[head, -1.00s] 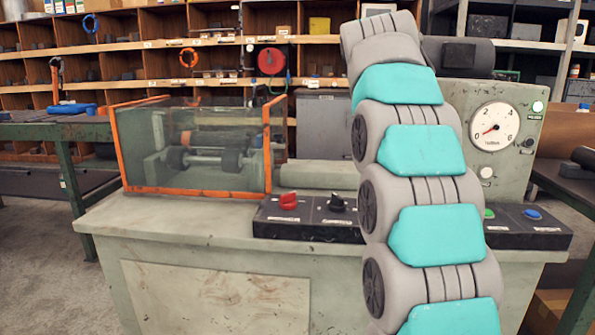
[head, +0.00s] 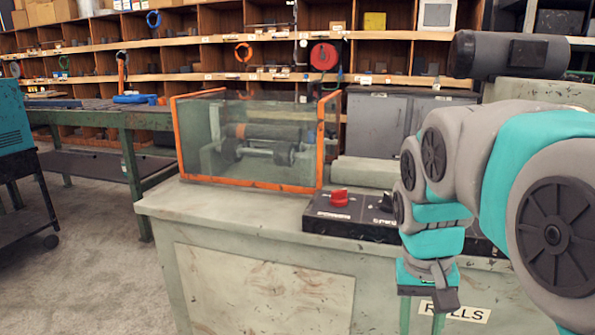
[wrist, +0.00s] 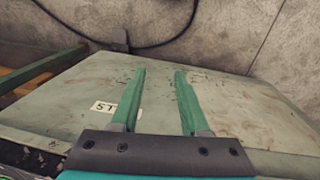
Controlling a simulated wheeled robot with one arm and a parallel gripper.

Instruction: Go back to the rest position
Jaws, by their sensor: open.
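My gripper (head: 421,318) hangs at the lower right of the head view, pointing down in front of the pale green machine bench (head: 262,285). Its two green fingers are apart with nothing between them. In the wrist view my gripper (wrist: 159,82) also shows open and empty, over a scuffed pale green panel (wrist: 225,105) with a partly covered white label. My arm is folded at the right of the head view and hides part of the bench and its control panel.
A glass guard with an orange frame (head: 250,188) stands on the bench over rollers. A control box (head: 335,222) with a red knob sits beside my arm. A work table (head: 100,118) and shelving stand behind.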

